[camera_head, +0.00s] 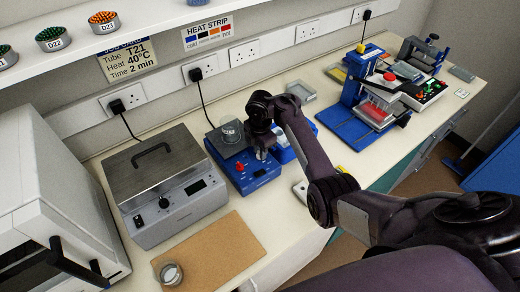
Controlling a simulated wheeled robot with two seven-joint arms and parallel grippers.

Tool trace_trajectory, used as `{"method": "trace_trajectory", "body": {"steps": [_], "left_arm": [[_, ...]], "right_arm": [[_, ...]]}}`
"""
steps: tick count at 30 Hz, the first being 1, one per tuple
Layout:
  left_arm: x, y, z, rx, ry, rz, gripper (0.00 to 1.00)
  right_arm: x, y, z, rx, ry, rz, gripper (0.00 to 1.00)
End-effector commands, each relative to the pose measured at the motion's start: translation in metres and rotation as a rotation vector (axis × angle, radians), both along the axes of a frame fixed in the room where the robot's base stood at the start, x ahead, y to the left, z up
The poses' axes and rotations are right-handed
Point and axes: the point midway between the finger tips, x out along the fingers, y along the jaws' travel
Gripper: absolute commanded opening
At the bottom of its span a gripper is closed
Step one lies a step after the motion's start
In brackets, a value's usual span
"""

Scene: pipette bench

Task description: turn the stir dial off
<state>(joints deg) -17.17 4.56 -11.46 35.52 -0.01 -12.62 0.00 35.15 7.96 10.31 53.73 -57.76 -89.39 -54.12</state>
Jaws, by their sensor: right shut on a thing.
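The blue stirrer (256,177) stands on the bench at the middle, with a grey top plate and a clear beaker (232,131) on it. A red dial (240,167) shows on the left of its front. My right gripper (262,154) reaches down to the right part of the stirrer's front and is shut on what seems to be the stir dial. The gripper hides that dial, so its setting cannot be read. My left gripper is not in view.
A grey metal bath (160,185) with a lid handle stands left of the stirrer. A brown board (215,255) lies in front, with a round clear dish (170,272) at its left edge. A blue-framed device (365,95) stands at the right. My right arm crosses the bench's front edge.

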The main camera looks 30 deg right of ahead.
Motion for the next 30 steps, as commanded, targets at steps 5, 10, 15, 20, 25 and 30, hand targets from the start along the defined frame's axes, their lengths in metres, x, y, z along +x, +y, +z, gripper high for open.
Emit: {"method": "trace_trajectory", "body": {"steps": [5, 10, 15, 20, 25, 30], "left_arm": [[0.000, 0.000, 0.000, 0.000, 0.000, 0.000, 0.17], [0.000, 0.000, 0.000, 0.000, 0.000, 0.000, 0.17], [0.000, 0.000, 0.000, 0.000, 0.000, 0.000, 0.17], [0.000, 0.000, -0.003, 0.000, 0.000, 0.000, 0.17], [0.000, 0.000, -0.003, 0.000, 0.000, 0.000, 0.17], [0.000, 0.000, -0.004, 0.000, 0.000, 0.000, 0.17]], "right_arm": [[0.002, -0.001, 0.003, -0.001, -0.006, -0.001, 0.41], [0.001, 0.000, 0.001, -0.001, -0.003, -0.001, 0.44], [0.001, 0.000, 0.003, 0.000, -0.002, -0.001, 0.44], [0.002, 0.002, 0.019, 0.004, -0.005, -0.001, 0.44], [0.002, 0.002, 0.049, 0.004, -0.007, -0.001, 0.44], [0.002, 0.001, 0.071, 0.002, -0.007, -0.002, 0.44]]}}
